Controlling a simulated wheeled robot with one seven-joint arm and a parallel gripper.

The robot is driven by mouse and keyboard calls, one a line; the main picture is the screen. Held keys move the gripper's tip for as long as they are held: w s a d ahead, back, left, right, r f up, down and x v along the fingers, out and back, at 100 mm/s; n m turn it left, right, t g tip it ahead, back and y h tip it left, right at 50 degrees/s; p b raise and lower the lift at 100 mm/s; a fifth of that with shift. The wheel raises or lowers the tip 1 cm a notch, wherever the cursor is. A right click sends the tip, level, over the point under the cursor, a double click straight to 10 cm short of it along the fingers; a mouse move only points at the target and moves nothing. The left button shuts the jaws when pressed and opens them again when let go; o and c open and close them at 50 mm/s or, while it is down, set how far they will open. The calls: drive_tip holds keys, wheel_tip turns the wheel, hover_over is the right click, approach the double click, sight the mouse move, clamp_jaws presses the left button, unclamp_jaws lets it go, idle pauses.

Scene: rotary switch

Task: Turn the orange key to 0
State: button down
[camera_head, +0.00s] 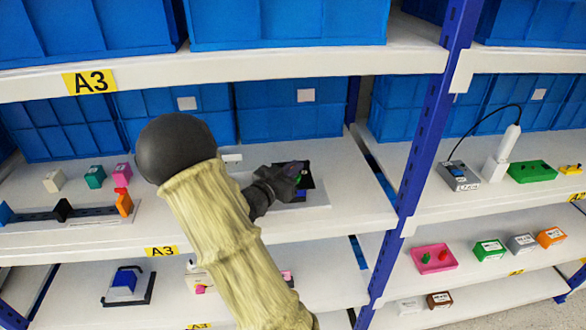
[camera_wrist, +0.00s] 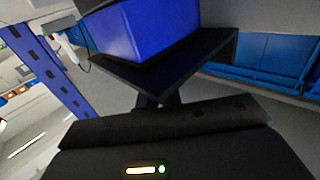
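I cannot make out an orange key for certain. My gripper (camera_head: 275,188) is dark and reaches to a small device with a black back plate (camera_head: 308,180) on the middle shelf. Green and purple bits show beside the gripper there, and the gripper hides the rest of the device. In the wrist view a large blue block with a black plate under it is close in front of my gripper's black body. The fingertips are not clear, so I cannot tell whether they are open, shut or touching anything. The switch's dial and numbers cannot be read.
An orange piece (camera_head: 124,204) stands at the right end of a black rail (camera_head: 85,213) on the left. White, teal and pink blocks stand behind. A blue post (camera_head: 425,130) rises right of my gripper. Blue bins (camera_head: 290,108) line the shelf's back.

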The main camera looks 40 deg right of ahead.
drive_tip(key=shift+f+n+t+b, duration=0.1)
drive_tip(key=shift+n+t+b, duration=0.3)
drive_tip(key=shift+t+b, duration=0.2)
drive_tip(key=n+t+y+b, duration=0.1)
drive_tip(key=t+b, duration=0.1)
drive_tip(key=n+t+y+b, duration=0.1)
drive_tip(key=n+t+b, duration=0.1)
drive_tip(key=t, duration=0.1)
drive_tip(key=shift+f+y+b, duration=0.15)
drive_tip(key=shift+y+b, duration=0.25)
drive_tip(key=n+t+y+b, duration=0.3)
drive_tip(key=n+t+b, duration=0.1)
drive_tip(key=b, duration=0.1)
drive_tip(key=shift+y, duration=0.4)
drive_tip(key=shift+r+n+t+y+b, duration=0.2)
drive_tip(key=shift+n+t+y+b, duration=0.3)
drive_tip(key=shift+b, duration=0.3)
drive_tip(key=shift+r+y, duration=0.1)
drive_tip(key=shift+y, duration=0.3)
drive_tip(key=c, duration=1.6)
unclamp_jaws()
drive_tip(key=shift+w+a, duration=0.1)
drive_tip(key=shift+a, duration=0.1)
